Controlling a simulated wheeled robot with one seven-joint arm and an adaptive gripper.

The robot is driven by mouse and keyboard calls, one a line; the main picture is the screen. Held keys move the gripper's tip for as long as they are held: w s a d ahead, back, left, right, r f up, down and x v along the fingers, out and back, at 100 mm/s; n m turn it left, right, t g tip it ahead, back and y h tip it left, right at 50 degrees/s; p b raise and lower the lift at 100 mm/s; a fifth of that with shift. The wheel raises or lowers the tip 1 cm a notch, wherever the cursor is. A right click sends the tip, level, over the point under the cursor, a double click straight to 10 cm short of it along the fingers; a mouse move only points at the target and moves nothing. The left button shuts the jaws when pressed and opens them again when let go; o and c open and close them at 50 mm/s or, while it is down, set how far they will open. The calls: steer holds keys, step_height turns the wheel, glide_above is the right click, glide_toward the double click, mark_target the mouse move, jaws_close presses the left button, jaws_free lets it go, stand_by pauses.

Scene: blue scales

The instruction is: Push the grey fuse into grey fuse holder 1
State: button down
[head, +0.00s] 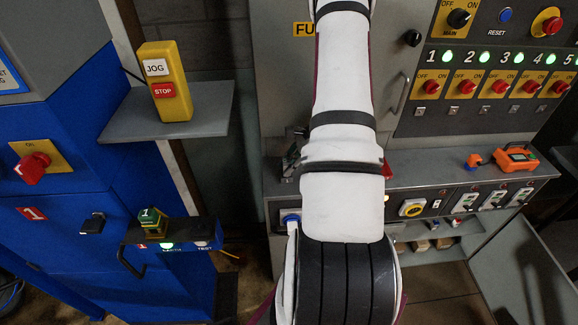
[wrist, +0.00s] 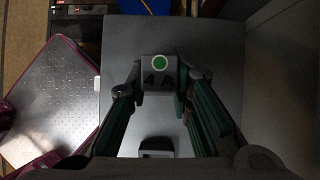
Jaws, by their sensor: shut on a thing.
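The grey fuse (wrist: 158,88) is a dark grey block marked "4 A" with a green dot on its top. In the wrist view it sits between the fingertips of my gripper (wrist: 160,80), one finger on each side, and my gripper is shut on it. A small dark grey part (wrist: 157,146) with a lighter front shows nearer the camera; I cannot tell what it is. A flat grey surface (wrist: 220,50) lies behind the fuse. In the head view my arm covers the gripper and the fuse. I cannot make out grey fuse holder 1 in either view.
A grey cabinet (head: 276,75) stands behind my arm, with a switch panel (head: 470,95) at right. A ledge (head: 440,172) below it carries an orange device (head: 515,158). At left are a blue machine (head: 60,130) and a shelf (head: 210,112) with a yellow JOG/STOP box (head: 173,108).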

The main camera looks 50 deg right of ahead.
steer(key=shift+a+f+b, duration=0.25)
steer(key=shift+f+b, duration=0.1)
steer(key=shift+f, duration=0.3)
steer(key=shift+a+f+b, duration=0.25)
steer(key=shift+f+b, duration=0.05)
steer(key=shift+f, duration=0.35)
steer(key=c, duration=1.1)
jaws_free()
steer(key=shift+o, duration=0.2)
steer(key=shift+d, duration=0.1)
steer(key=shift+s+d, duration=0.1)
steer(key=shift+d, duration=0.1)
steer(key=shift+s+d, duration=0.1)
steer(key=shift+s+d+r, duration=0.2)
steer(key=shift+d+r, duration=0.05)
steer(key=shift+r, duration=0.15)
steer(key=v, duration=1.1)
steer(key=shift+w+a+r, duration=0.15)
steer(key=shift+w+r, duration=0.05)
steer(key=shift+w, duration=0.2)
